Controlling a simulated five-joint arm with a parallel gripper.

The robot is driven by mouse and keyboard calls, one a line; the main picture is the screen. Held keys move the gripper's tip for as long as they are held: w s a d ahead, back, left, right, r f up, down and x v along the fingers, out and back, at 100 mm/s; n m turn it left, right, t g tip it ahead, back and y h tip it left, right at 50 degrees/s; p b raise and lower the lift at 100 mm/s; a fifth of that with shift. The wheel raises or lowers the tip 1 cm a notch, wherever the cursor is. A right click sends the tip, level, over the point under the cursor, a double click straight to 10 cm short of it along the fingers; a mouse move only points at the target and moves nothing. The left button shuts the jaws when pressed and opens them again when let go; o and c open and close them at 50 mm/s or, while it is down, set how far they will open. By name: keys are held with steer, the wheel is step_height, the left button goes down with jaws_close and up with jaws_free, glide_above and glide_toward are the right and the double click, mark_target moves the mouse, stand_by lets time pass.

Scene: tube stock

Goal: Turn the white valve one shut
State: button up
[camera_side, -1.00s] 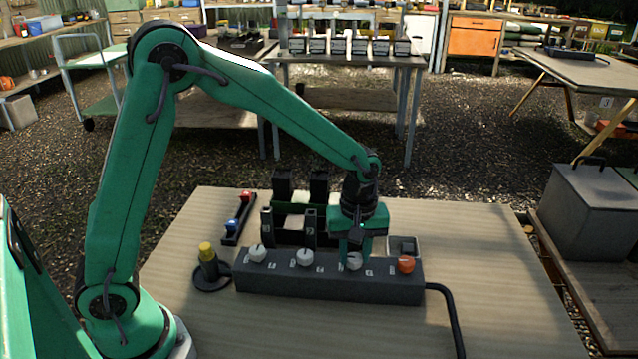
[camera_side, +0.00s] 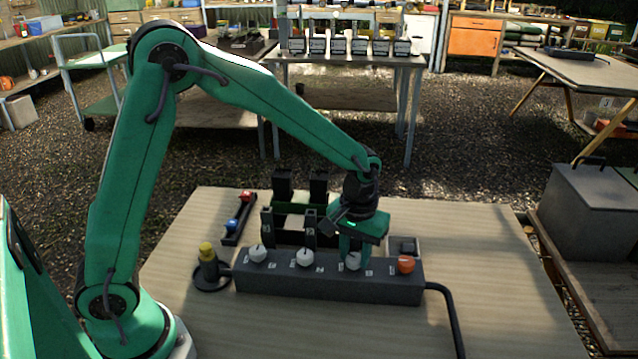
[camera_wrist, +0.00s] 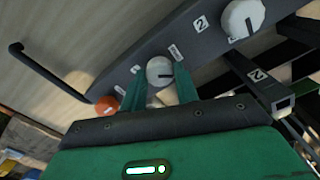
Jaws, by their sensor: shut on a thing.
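A dark valve block (camera_side: 330,285) lies on the table with three white knobs and an orange one in a row. My gripper (camera_side: 352,256) points down and is shut on the white knob (camera_side: 352,261) beside the orange one. In the wrist view, this white knob (camera_wrist: 160,70) sits between the two green fingers of my gripper (camera_wrist: 160,84), and a dark pointer line shows on its face. Its number is not readable. A neighbouring white knob (camera_wrist: 243,19) stands beside a label with a 2.
The orange knob (camera_side: 405,264) stands to the right of my gripper. Dark upright holders (camera_side: 290,222) stand behind the block. The right side of the table is clear.

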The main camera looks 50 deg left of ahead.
mark_target(354, 257)
steer(key=m, duration=0.5)
steer(key=shift+m, duration=0.3)
steer(key=m, duration=0.5)
steer(key=shift+m, duration=0.3)
steer(key=o, duration=1)
steer(key=shift+c, duration=0.2)
steer(key=shift+r, duration=3.95)
